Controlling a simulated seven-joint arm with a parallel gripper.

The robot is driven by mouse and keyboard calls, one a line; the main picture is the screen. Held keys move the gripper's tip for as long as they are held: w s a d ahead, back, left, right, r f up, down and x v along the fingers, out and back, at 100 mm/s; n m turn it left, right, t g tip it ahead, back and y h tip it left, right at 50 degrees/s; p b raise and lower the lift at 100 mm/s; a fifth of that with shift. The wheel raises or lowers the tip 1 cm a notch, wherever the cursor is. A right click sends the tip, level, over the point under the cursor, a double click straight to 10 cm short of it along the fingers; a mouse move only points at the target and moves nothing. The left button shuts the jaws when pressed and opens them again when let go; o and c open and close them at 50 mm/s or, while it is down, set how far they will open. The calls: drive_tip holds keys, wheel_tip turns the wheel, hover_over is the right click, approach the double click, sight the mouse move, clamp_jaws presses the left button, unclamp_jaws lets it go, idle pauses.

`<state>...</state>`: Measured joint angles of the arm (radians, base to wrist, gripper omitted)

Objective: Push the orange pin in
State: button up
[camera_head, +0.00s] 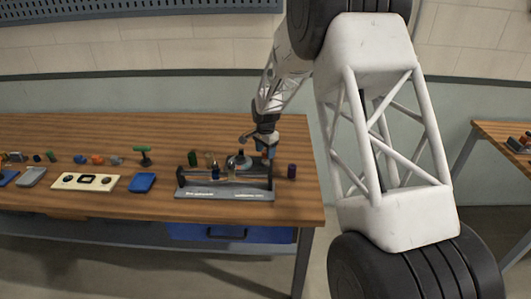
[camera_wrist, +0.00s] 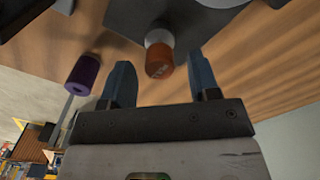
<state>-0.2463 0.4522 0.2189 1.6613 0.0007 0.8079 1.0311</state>
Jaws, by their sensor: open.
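The orange pin (camera_wrist: 159,62) shows in the wrist view as a short round orange-brown piece with a pale collar, against the dark grey device. My gripper (camera_wrist: 161,72) is open, with one finger to each side of the pin in the picture. Whether the fingers touch it cannot be told, but gaps show on both sides. In the head view my gripper (camera_head: 265,149) is at the right end of the film-roller device (camera_head: 225,194), which has a grey base. The pin cannot be made out clearly there.
A purple cylinder (camera_wrist: 83,74) stands just beside the left finger in the wrist view; it also shows right of the device in the head view (camera_head: 291,171). Blue and cream items (camera_head: 85,182) lie left on the wooden table.

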drive_tip(key=shift+f, duration=0.5)
